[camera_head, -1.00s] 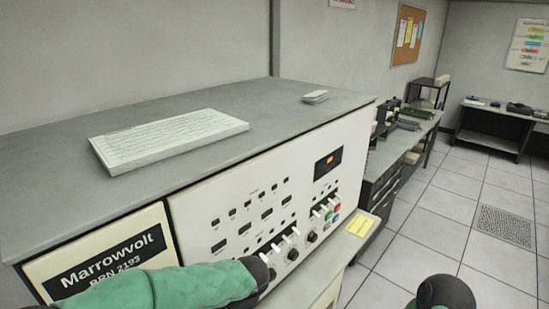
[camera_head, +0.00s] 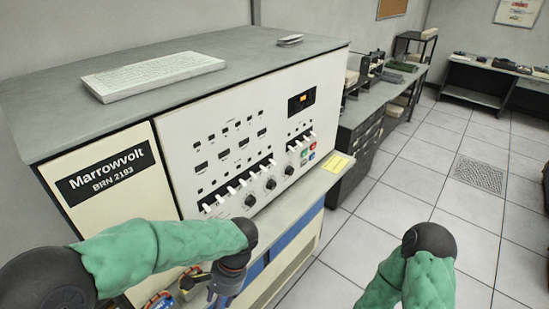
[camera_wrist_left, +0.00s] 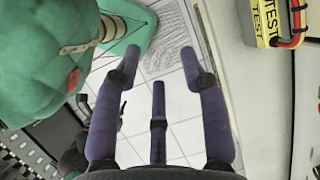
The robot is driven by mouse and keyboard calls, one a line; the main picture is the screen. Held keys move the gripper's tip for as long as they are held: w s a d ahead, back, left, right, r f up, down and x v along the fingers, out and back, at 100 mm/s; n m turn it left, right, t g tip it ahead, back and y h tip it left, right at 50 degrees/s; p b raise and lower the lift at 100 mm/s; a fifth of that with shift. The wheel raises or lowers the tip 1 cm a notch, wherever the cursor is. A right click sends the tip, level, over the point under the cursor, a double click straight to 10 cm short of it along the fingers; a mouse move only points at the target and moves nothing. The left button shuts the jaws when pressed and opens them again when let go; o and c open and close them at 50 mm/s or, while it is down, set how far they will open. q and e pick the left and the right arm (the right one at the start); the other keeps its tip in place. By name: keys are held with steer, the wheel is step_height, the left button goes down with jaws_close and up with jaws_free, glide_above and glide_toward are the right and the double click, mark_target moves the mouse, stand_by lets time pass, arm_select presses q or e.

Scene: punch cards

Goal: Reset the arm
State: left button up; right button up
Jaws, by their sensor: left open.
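My left arm, in a green sleeve, reaches in from the left in the head view. It bends down in front of the Marrowvolt cabinet (camera_head: 100,225). My left gripper (camera_head: 222,294) hangs low in front of the cabinet, below its ledge, partly cut off by the frame edge. In the left wrist view the purple fingers of the left gripper (camera_wrist_left: 158,62) are spread apart with only floor seen between them, so it is open and empty. My right arm shows at the lower right of the head view, bent; its gripper is out of view.
A panel with white switches (camera_head: 238,188) faces the arm. A yellow note (camera_head: 338,163) lies on the ledge (camera_head: 290,205). Tiled floor (camera_head: 400,190) is clear on the right.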

step_height(320, 180, down, 12)
steer(key=b, duration=1.1)
steer(key=shift+s+b, duration=0.25)
steer(key=shift+b, duration=0.05)
step_height(320, 180, down, 3)
steer(key=b, duration=0.3)
steer(key=shift+c, duration=0.4)
steer(key=shift+f, duration=0.1)
steer(key=c, duration=0.5)
arm_select(q)
steer(key=s+d+f+n+t+h, duration=0.1)
steer(key=s+f+n+h, duration=0.1)
steer(key=f, duration=1.2)
steer(key=s+d+f+n+t+h, duration=0.1)
steer(key=s+d+f+n+h, duration=0.1)
steer(key=f, duration=1.3)
steer(key=s+d+f+n+h, duration=0.1)
steer(key=s+f+n+h, duration=0.2)
steer(key=f, duration=1.2)
steer(key=s+n, duration=0.1)
steer(key=n, duration=0.1)
steer(key=shift+d+f+n+t, duration=0.2)
steer(key=shift+n+t, duration=0.2)
arm_select(e)
steer(key=shift+d, duration=0.1)
